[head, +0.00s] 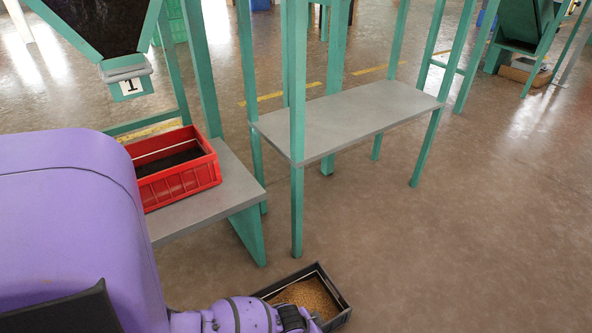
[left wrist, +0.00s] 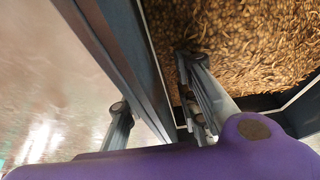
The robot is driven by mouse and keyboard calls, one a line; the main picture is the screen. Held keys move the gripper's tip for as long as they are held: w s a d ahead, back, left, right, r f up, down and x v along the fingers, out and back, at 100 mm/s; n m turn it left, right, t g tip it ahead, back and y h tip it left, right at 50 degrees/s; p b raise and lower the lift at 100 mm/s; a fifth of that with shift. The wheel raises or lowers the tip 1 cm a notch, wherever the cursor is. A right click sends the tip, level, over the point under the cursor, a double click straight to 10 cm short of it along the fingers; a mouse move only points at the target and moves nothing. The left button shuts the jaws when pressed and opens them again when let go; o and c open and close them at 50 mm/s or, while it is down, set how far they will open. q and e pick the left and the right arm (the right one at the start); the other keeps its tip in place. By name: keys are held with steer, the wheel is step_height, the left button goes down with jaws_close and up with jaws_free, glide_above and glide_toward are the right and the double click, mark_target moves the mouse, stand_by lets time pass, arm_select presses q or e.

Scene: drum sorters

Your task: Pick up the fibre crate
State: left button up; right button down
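A dark grey crate (head: 340,312) filled with golden-brown bits is at the bottom of the head view; what it rests on is hidden. I take it for the fibre crate, but no label shows. My left gripper (head: 308,320) is at its near side, partly cut off by the picture edge. In the left wrist view, my left gripper (left wrist: 156,84) straddles the crate wall (left wrist: 151,62), with one finger inside over the contents and one outside. The fingers look spread, with a gap beside the wall. My right gripper is not in view.
A red crate (head: 180,184) with dark contents stands on a grey shelf (head: 215,203) below a hopper marked 1 (head: 126,86). An empty grey table (head: 345,118) with green posts stands beyond. The floor (head: 470,240) at the right is clear.

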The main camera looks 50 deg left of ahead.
arm_select(q)
steer(key=shift+r, duration=0.1)
jaws_close()
stand_by(0.4)
